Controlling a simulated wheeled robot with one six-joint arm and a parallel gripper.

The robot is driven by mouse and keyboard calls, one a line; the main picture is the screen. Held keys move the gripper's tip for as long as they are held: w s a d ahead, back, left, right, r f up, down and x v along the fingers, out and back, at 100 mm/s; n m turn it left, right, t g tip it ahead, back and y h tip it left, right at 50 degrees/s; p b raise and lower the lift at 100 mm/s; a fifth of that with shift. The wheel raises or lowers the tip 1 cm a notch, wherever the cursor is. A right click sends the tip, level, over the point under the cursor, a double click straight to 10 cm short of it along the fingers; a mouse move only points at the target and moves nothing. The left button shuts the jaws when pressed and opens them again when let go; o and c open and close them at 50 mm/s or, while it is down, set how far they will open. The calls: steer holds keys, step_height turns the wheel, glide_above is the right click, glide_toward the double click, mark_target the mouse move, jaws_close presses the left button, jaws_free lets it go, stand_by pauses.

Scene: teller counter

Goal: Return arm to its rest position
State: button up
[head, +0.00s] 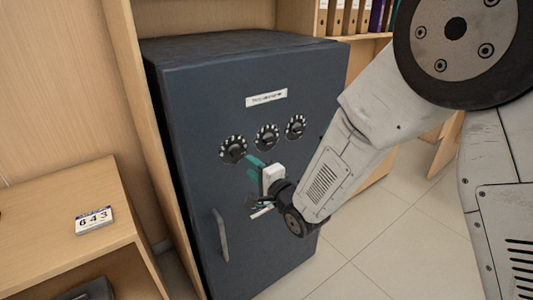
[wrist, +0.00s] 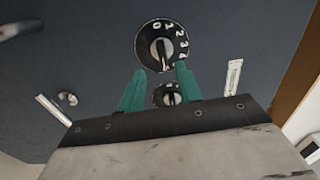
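My gripper (head: 254,166) is in front of the dark blue safe (head: 270,215), with its teal fingertips near the leftmost dial (head: 233,149). In the wrist view my gripper (wrist: 159,68) has its two teal fingers apart, with nothing held between them. A black dial (wrist: 163,45) with white numbers is just past the fingertips, and another round dial (wrist: 170,95) shows between the fingers. I cannot tell whether a finger touches a dial. My arm reaches in from the right side of the head view.
The safe also carries a middle dial (head: 267,137), a right dial (head: 296,126), a label (head: 267,97) and a handle (head: 221,235). Binders (head: 350,17) fill a shelf behind. Tiled floor is open at the lower right.

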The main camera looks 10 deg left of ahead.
steer(key=s+d+f+n+g+h, duration=0.25)
steer(key=f+n+h, duration=0.2)
steer(key=f, duration=0.45)
steer(key=s+d+n+g+h, duration=0.25)
steer(key=d+h, duration=0.25)
steer(key=d, duration=0.7)
steer(key=s+d+r+g+h, duration=0.1)
steer(key=s+d+r, duration=0.6)
steer(key=d, duration=0.3)
steer(key=s+d+r+g+h, duration=0.2)
steer(key=s+d+r, duration=0.5)
steer(key=s+d, duration=0.3)
steer(key=s+d+r+n+g+h, duration=0.1)
steer(key=s+d+r+g, duration=0.1)
steer(key=s+d+r, duration=0.5)
steer(key=s+d, duration=0.1)
steer(key=d, duration=0.2)
steer(key=shift+s, duration=0.35)
